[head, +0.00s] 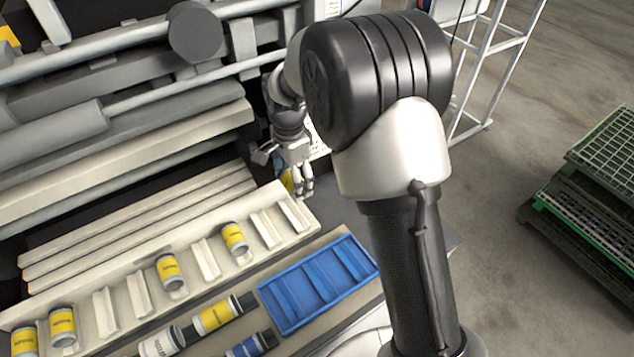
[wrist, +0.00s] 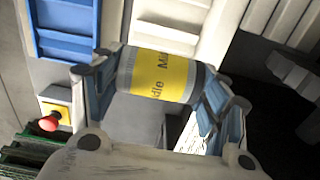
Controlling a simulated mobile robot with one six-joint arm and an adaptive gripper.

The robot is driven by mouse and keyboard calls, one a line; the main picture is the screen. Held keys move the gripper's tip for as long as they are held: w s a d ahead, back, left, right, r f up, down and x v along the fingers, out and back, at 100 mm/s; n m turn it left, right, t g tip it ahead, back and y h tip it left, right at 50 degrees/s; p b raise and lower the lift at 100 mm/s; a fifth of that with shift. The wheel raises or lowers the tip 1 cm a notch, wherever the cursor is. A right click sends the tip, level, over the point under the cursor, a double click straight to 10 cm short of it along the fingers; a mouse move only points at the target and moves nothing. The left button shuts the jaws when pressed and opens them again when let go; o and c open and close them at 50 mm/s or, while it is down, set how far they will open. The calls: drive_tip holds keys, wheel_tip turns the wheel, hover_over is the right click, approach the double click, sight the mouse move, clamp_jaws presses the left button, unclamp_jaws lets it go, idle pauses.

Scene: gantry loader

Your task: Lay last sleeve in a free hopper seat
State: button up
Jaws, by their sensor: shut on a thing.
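My gripper (head: 298,190) is shut on a yellow sleeve with grey ends (wrist: 160,76). In the wrist view the sleeve lies crosswise between the two fingers (wrist: 158,92). In the head view only a sliver of this sleeve (head: 286,182) shows beside the fingers, above the right end of the hopper. The cream hopper (head: 83,283) slopes across the left, with ribs between its seats; it also shows in the wrist view (wrist: 205,52). Several yellow-banded sleeves lie in it, one at mid-right (head: 234,239), one farther left (head: 169,272) and others at the left end (head: 62,328). Empty seats show between them and at the right end.
An empty blue tray (head: 262,291) lies in front of the hopper. Machine rollers and bars (head: 130,95) stand behind. Green crates (head: 590,190) are at far right. A red button (wrist: 49,123) shows in the wrist view.

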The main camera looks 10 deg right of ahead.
drive_tip(key=shift+w+a+f, duration=0.35)
drive_tip(key=shift+w+a, duration=0.05)
drive_tip(key=shift+a, duration=0.1)
wheel_tip(320, 180, down, 10)
drive_tip(key=b, duration=0.7)
drive_tip(key=shift+f, duration=0.15)
drive_tip(key=o, duration=1.4)
drive_tip(key=shift+s, duration=0.1)
